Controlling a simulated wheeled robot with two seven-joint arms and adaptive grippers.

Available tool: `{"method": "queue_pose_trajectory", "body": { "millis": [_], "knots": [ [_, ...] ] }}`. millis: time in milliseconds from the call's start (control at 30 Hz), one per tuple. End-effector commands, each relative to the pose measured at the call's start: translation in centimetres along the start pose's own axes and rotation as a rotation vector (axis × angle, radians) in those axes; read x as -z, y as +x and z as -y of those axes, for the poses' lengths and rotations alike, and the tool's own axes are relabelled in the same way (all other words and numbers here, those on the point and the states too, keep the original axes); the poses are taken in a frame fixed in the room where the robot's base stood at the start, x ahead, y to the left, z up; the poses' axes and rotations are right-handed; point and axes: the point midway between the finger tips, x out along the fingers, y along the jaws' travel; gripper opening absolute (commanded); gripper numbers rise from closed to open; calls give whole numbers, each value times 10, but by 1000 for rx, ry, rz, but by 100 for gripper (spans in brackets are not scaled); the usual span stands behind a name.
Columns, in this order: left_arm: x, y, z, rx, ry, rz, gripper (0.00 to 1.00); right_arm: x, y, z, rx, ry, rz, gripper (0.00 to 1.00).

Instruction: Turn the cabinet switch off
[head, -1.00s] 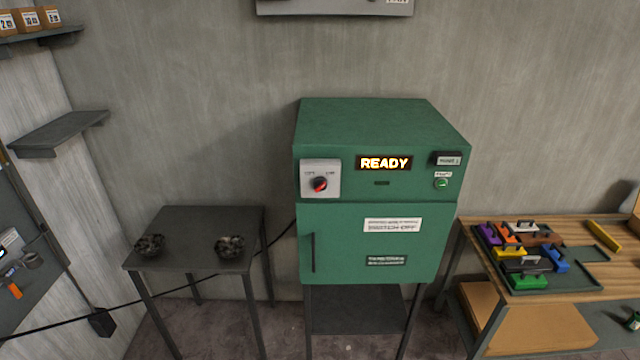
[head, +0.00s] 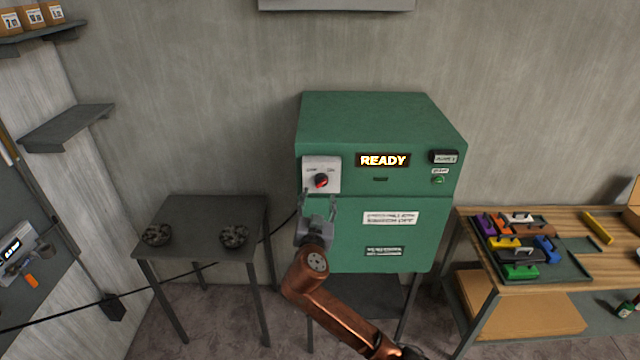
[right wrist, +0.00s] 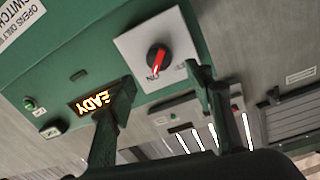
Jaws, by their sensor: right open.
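The green cabinet (head: 380,125) stands against the back wall. Its switch is a red and black knob (head: 321,181) on a pale square plate at the upper left of its front. In the right wrist view the knob (right wrist: 159,57) has its red pointer toward the "ON" lettering. My right gripper (head: 319,199) is open and empty, just below the knob in the head view. In the right wrist view its fingers (right wrist: 162,76) are spread, with the knob showing between and beyond them; I see no contact. My arm hides the cabinet door's handle. My left gripper is out of view.
A lit READY display (head: 383,160) is right of the switch. A wooden bench (head: 590,258) with a tray of coloured blocks stands right. The space before the cabinet's right side is free.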

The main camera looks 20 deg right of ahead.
Motion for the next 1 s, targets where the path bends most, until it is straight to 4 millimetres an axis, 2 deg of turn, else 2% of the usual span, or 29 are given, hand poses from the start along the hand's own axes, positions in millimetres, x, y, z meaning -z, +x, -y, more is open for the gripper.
{"method": "queue_pose_trajectory", "body": {
  "millis": [300, 500, 833, 1000],
  "knots": [
    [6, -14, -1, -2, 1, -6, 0, 2, 49, -1, -2, -4, 0, 48],
    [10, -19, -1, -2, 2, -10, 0, 0, 69, 0, -1, -3, 1, 48],
    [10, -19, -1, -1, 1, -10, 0, -2, 73, -1, 0, -2, 2, 48],
    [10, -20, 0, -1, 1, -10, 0, -2, 73, -1, 0, -2, 3, 37]
  ]
}}
